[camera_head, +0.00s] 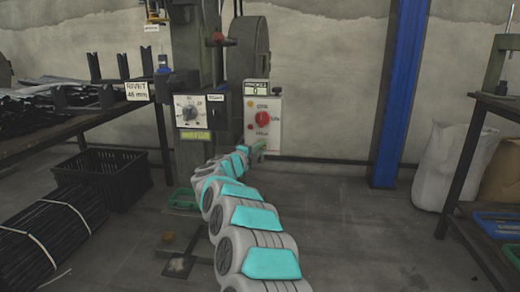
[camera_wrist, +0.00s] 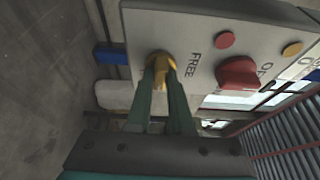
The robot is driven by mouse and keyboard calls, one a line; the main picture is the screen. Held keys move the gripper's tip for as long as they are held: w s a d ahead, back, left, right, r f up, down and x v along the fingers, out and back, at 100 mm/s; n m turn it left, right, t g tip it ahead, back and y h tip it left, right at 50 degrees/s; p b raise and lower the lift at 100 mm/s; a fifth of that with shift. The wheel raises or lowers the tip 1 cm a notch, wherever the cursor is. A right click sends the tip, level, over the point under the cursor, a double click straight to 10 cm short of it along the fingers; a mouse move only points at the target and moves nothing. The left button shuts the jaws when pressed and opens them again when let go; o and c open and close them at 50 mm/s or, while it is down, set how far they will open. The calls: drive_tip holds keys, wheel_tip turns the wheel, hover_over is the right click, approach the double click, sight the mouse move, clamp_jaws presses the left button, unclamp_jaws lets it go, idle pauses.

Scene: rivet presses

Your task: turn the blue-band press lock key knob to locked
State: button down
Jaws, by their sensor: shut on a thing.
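The yellow lock key knob (camera_wrist: 160,65) sits on the face of a light grey control panel (camera_wrist: 200,30) in the wrist view. The word FREE is printed beside it. My gripper (camera_wrist: 163,80) has its two green fingers shut on the knob, one on each side; they hide part of it, and which way it points is hard to tell. In the head view the panel (camera_head: 272,138) is on the press (camera_head: 188,60), and my gripper (camera_head: 257,149) is at its lower edge, where the yellow knob is hidden. I cannot make out a blue band clearly.
A larger red knob (camera_wrist: 238,74) and a red button (camera_wrist: 225,40) are close by on the same panel. A dial box (camera_head: 188,108) is left of the panel. A blue column (camera_head: 400,95) stands to the right, with free floor before it.

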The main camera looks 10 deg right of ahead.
drive_tip(key=c, duration=0.8)
unclamp_jaws()
drive_tip(key=v, duration=0.7)
drive_tip(key=shift+s+a, duration=0.2)
drive_tip(key=shift+s, duration=0.1)
